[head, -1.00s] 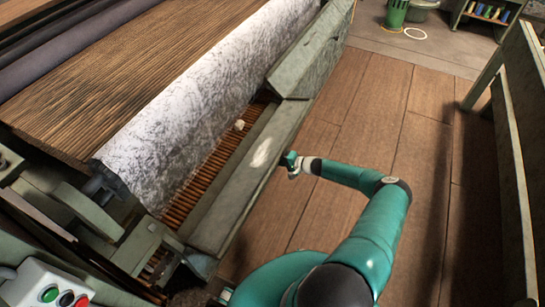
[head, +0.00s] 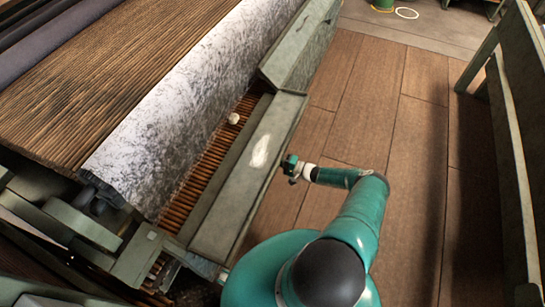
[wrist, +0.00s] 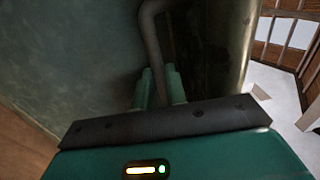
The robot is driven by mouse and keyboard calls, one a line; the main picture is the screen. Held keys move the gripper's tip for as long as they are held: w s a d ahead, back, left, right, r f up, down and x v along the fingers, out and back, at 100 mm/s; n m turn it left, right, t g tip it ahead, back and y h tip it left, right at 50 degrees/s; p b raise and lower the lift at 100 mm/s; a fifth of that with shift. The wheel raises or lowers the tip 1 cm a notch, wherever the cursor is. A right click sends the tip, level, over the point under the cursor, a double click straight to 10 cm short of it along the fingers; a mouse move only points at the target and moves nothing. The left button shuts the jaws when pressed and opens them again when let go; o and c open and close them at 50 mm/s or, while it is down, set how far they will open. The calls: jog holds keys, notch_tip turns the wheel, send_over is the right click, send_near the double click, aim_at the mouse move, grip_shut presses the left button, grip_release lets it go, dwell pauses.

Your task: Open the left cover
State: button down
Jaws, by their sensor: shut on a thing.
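The near cover (head: 258,158) is a long grey-green panel with a white patch. It lies along the outer side of a strip of exposed brown slats (head: 203,155), and how far it is turned I cannot tell. My gripper (head: 291,167) is at its outer edge, on the aisle side. In the wrist view, my gripper's two green fingers (wrist: 160,88) are shut on a dark bent handle (wrist: 151,35). The handle stands close against a grey-green panel (wrist: 70,50). Where the handle meets the panel is partly hidden by the fingers.
A farther grey-green cover (head: 300,50) stands as a raised hood beyond the near one. A mottled white roll (head: 185,110) lies beside the slats, with a pale lump (head: 233,118) on them. Wooden floor (head: 375,110) is clear up to a tall frame (head: 508,150) at right.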

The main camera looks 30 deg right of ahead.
jog(key=shift+s+a+f, duration=0.15)
jog(key=shift+a+f, duration=0.05)
jog(key=shift+f, duration=0.25)
jog(key=shift+s+a+f, duration=0.15)
jog(key=shift+f, duration=0.25)
jog(key=c, duration=1.5)
grip_release()
jog(key=shift+f, duration=0.15)
jog(key=shift+o, duration=0.2)
jog(key=shift+r, duration=0.2)
jog(key=shift+w+d+r, duration=0.15)
jog(key=shift+d, duration=0.1)
jog(key=shift+d, duration=0.1)
jog(key=v, duration=1.3)
jog(key=shift+s, duration=0.35)
jog(key=shift+r, duration=0.15)
